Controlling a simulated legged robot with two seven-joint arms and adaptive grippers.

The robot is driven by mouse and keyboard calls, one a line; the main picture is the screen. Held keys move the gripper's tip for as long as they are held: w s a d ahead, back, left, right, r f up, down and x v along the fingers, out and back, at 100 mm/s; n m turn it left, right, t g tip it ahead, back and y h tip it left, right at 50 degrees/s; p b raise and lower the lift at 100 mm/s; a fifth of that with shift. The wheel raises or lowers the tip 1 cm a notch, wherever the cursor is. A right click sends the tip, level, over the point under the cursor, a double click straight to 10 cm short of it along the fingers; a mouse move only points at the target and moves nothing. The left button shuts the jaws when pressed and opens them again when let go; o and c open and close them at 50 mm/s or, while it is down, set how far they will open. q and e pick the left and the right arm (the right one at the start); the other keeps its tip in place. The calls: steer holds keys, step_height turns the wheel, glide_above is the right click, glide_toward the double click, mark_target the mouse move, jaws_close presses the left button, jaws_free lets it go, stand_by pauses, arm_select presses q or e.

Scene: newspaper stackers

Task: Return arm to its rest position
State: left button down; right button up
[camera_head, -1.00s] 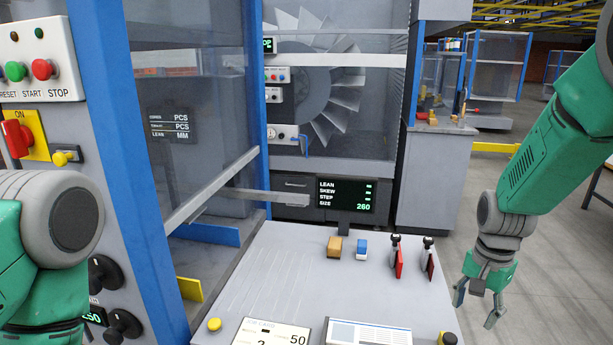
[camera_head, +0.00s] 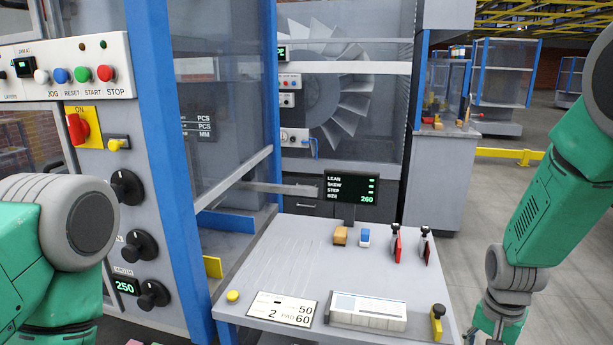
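My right arm (camera_head: 555,200) comes in from the right edge and hangs down over the floor, to the right of the grey table. My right gripper (camera_head: 497,328) is at the bottom edge beside the table's front right corner. Its fingertips are cut off by the frame, so I cannot tell whether it is open or shut. I see nothing held in the part that shows. My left arm (camera_head: 40,245) shows as a green and grey link at the lower left, in front of the control panel. My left gripper is out of view.
A machine panel (camera_head: 120,160) with buttons and knobs stands at the left. The floor (camera_head: 475,215) behind my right arm is clear.

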steer(key=s+a+f+n, duration=0.2)
steer(key=s+f, duration=0.3)
steer(key=s, duration=0.4)
steer(key=s+a+f+n, duration=0.2)
steer(key=s+f+n, duration=0.3)
steer(key=s, duration=0.4)
steer(key=s+a+f+n+b, duration=0.1)
steer(key=s+a+f+n, duration=0.1)
steer(key=s+f, duration=0.3)
steer(key=s+n, duration=0.1)
steer(key=s, duration=0.3)
steer(key=shift+s+n+t, duration=0.25)
steer(key=shift+n+t, duration=0.05)
steer(key=shift+a, duration=0.25)
steer(key=shift+w+d+f, duration=0.1)
steer(key=shift+w+d, duration=0.05)
